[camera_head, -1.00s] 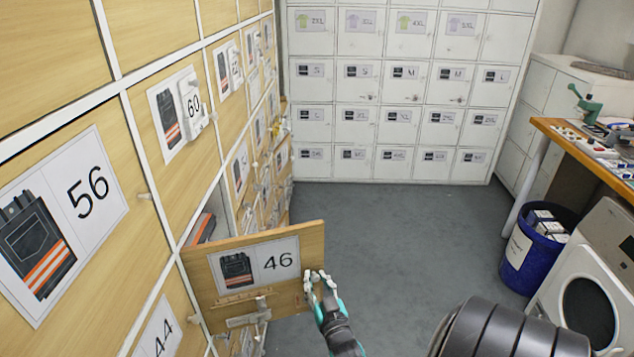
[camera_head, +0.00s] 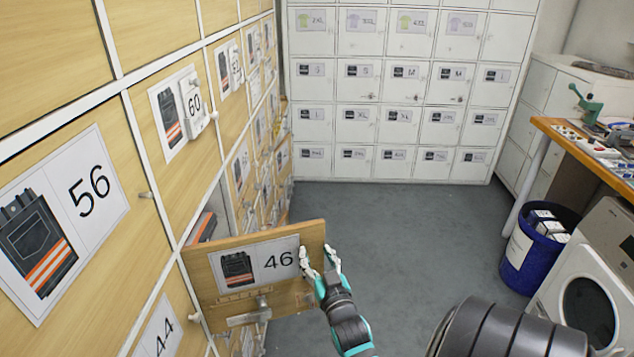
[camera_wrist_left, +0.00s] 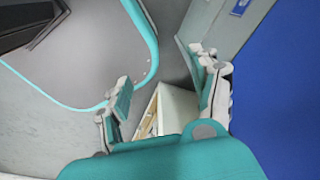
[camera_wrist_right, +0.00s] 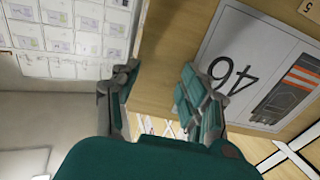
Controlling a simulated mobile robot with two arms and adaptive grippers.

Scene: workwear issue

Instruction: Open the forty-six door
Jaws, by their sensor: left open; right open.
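The forty-six door (camera_head: 225,293) is a wooden panel with a label showing trousers and "46". It stands swung out from the left locker wall, with a gap to the compartment (camera_head: 203,226) behind it. My right gripper (camera_head: 319,262) is at the door's free edge, its open fingers on either side of that edge. In the right wrist view the door (camera_wrist_right: 165,75) passes between the parted fingers (camera_wrist_right: 155,90). Contact is hard to tell. My left gripper (camera_wrist_left: 165,90) is open, seen only in its own wrist view, away from the door.
The locker wall with door 56 (camera_head: 110,255) runs along the left. White lockers (camera_head: 390,165) stand at the back. A blue bin (camera_head: 517,275), a white machine (camera_head: 550,305) and a workbench (camera_head: 560,137) are on the right. The grey floor between is clear.

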